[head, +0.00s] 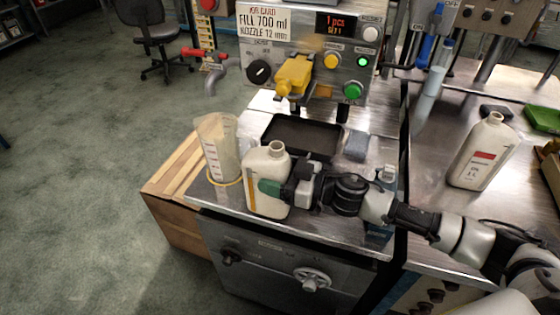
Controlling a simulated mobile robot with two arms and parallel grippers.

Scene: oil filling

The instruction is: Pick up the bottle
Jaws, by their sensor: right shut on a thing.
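A white bottle (266,163) with an open neck stands upright at the front left of the metal bench, with a yellow strip on its side. My right gripper (275,189) comes in from the right and is shut on this bottle at its lower half. The jaws hide part of the bottle's front. I cannot tell whether its base touches the bench top. A second white bottle (481,155) with a red label stands on the right bench, out of my grip. My left gripper is not in view.
A clear measuring jug (218,148) stands close to the left of the held bottle. Behind are a dark tray (302,122) and a control panel with a yellow nozzle (293,76). A wooden crate (170,193) is left of the bench. Open floor lies further left.

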